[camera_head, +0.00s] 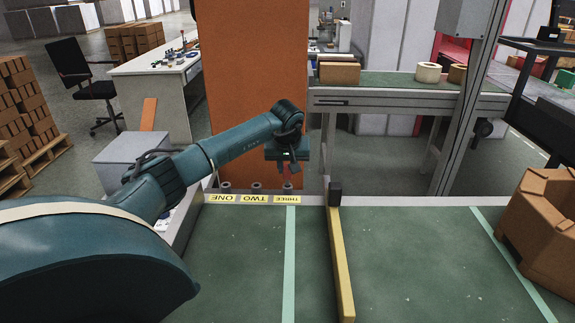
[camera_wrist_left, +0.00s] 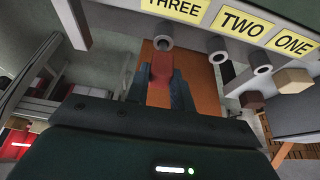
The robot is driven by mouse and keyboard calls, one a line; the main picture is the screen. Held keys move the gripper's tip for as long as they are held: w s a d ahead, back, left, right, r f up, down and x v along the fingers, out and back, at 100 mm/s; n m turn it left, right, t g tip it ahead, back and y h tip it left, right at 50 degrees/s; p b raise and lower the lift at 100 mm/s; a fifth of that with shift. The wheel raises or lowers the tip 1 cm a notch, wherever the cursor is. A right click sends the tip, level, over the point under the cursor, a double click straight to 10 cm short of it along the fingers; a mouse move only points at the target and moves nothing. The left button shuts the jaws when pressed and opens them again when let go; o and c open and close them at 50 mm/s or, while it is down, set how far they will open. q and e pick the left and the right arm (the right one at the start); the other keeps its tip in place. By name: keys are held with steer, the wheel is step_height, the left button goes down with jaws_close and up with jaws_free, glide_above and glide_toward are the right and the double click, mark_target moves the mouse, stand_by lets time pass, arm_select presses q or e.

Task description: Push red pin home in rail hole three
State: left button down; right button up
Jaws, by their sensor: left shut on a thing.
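My left gripper (camera_head: 287,168) hangs at the far edge of the green bench, by the hole marked THREE. It is shut on the red pin, which shows best in the left wrist view (camera_wrist_left: 161,70), between the two fingers (camera_wrist_left: 160,95). The pin's free end lines up closely with the grey tube of hole three (camera_wrist_left: 163,42); I cannot tell whether its tip is inside. Hole three also shows in the head view (camera_head: 288,187). The tubes of hole two (camera_head: 256,187) and hole one (camera_head: 226,187) stand beside it, above yellow labels. My right gripper is out of view.
A yellow bar (camera_head: 341,265) with a dark end block (camera_head: 335,190) lies along the bench right of hole three. A brown box (camera_head: 542,225) sits at the right. An orange panel (camera_head: 258,80) stands behind the rail. The bench middle is clear.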

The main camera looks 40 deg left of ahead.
arm_select(q)
steer(key=shift+f+b, duration=0.75)
steer(key=shift+f, duration=0.7)
steer(key=c, duration=0.7)
jaws_free()
steer(key=shift+r+p, duration=2.45)
steer(key=shift+r, duration=0.65)
steer(key=shift+f, duration=0.1)
